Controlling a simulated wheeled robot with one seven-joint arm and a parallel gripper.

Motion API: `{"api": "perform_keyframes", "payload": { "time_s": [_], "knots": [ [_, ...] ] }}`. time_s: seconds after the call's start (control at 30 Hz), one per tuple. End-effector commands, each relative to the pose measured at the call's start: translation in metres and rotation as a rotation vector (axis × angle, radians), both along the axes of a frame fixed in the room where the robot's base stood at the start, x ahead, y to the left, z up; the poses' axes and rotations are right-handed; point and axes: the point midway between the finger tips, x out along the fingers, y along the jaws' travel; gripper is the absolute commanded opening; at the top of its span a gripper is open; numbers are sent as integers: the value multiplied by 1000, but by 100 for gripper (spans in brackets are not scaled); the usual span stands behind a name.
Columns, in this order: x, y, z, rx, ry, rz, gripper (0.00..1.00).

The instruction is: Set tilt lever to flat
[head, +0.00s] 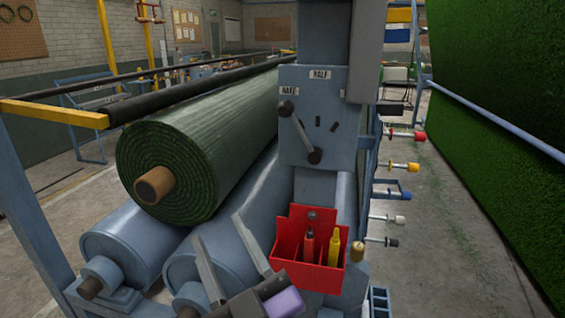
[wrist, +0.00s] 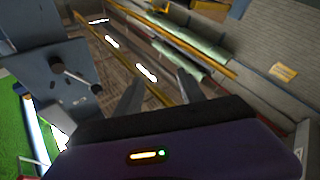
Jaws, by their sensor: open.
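The tilt lever (head: 300,132) is a pale bar with a dark round piece at each end, on a blue-grey panel (head: 343,150) on the upright column. It slants from upper left to lower right; I cannot tell which end is the pivot. A label on top seems to read HALF (head: 320,74); the one at upper left (head: 289,91) is hard to read. In the wrist view the lever (wrist: 76,75) is at the left. My gripper (head: 217,227) is open and empty, below and left of the lever, apart from it. Its fingers (wrist: 158,76) also show in the wrist view.
A green turf roll (head: 215,140) lies on blue rollers (head: 130,245) left of the panel. A red tray (head: 288,240) with red and yellow tools hangs below the panel. Coloured-tipped pegs (head: 400,167) stick out at right. A turf wall (head: 500,150) stands far right.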

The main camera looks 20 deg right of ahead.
Motion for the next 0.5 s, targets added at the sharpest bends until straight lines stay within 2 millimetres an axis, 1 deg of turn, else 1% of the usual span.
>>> {"api": "perform_keyframes", "payload": {
  "time_s": [0.03, 0.1, 0.23, 0.3, 0.4, 0.5],
  "knots": [
    [10, 6, 23, 15, -23, -22, 47],
    [21, 7, 47, 33, -35, -66, 47],
    [38, 5, 92, 87, -41, -162, 47],
    [44, -1, 115, 129, -35, -221, 47],
    [50, -14, 143, 205, -6, -315, 47],
    [51, -31, 162, 295, 45, -418, 47]
  ]
}}
